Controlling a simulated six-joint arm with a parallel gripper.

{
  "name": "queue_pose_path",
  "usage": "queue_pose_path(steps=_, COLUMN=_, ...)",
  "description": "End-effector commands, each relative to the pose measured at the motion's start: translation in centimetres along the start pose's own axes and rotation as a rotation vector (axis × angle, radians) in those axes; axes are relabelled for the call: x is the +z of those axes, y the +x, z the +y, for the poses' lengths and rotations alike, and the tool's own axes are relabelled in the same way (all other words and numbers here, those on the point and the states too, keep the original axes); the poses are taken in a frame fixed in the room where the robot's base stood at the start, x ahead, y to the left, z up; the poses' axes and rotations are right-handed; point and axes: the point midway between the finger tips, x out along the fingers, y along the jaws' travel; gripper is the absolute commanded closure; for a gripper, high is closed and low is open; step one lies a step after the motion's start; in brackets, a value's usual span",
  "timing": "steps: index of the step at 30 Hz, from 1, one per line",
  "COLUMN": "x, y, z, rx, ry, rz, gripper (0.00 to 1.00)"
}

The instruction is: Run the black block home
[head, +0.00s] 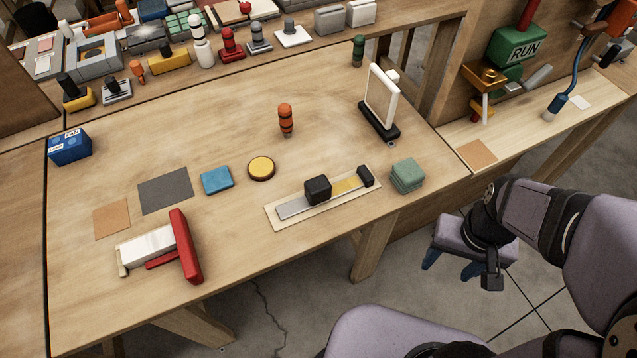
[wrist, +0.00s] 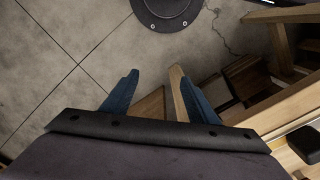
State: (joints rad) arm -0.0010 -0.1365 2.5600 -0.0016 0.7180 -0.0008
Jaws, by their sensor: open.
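The black block (head: 318,189) sits on a flat rail mounted on a pale wooden board (head: 275,220) near the table's front edge. The rail is bare grey metal (head: 296,207) left of the block and yellow (head: 346,185) right of it. A dark stop (head: 366,176) stands at the rail's right end, apart from the block. My gripper (head: 455,268) is right of the table, over the floor, away from the block. In the wrist view my gripper (wrist: 160,97) has its blue fingers apart with nothing between them.
A green block stack (head: 407,175) stands just right of the rail board. Behind are a white framed panel (head: 382,97) on a black base and an orange knobbed post (head: 286,120). A yellow disc (head: 261,168) and blue block (head: 217,180) lie left. A red-handled white slider (head: 185,245) is front left.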

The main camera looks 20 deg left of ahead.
Motion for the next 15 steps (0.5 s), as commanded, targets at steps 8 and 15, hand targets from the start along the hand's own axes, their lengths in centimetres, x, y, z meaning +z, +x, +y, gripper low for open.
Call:
queue_pose_path(steps=8, x=0.7, y=-2.4, z=-2.8, rx=0.002, ry=-0.131, rz=-0.032, gripper=0.42)
queue_pose_path(steps=15, x=3.3, y=-5.2, z=-8.6, rx=0.037, ry=-0.430, rz=-0.168, gripper=0.42)
